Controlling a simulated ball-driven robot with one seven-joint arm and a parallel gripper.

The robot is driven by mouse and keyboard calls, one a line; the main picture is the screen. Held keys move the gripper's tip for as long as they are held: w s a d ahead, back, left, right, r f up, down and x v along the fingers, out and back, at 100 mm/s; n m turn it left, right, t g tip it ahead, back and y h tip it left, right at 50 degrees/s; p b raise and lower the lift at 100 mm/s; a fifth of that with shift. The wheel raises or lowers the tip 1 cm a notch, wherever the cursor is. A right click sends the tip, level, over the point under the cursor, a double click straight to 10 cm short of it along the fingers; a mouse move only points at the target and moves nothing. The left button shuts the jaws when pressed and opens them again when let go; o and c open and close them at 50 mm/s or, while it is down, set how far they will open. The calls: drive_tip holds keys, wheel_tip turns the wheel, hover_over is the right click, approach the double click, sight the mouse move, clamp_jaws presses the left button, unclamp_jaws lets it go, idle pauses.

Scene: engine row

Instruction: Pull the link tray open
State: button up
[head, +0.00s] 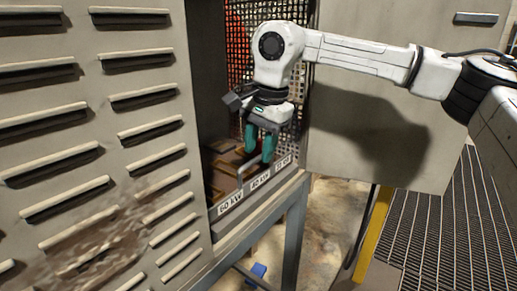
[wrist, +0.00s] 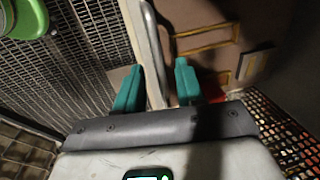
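The link tray sits in the opening of a beige cabinet, its pale front (head: 232,203) carrying several kW labels. A grey bar handle (head: 247,166) stands at the tray front. In the wrist view the handle (wrist: 151,35) runs down between my two teal fingers. My gripper (head: 260,146) points down over the tray front. In the wrist view my gripper (wrist: 157,87) has its fingers apart, one on each side of the handle and tray edge, with a visible gap. The brown tray inside (wrist: 215,50) has yellow-edged slots. The fingertips' exact depth around the handle is hard to tell.
A louvered cabinet panel (head: 90,150) fills the left. A beige door (head: 385,120) stands open at right, behind my arm. Floor grating (head: 440,230) and a yellow post (head: 373,235) lie right. A blue item (head: 258,271) is below. A green object (wrist: 28,18) shows at upper left.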

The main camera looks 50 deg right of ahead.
drive_tip(key=shift+f, duration=0.5)
clamp_jaws()
idle(0.3)
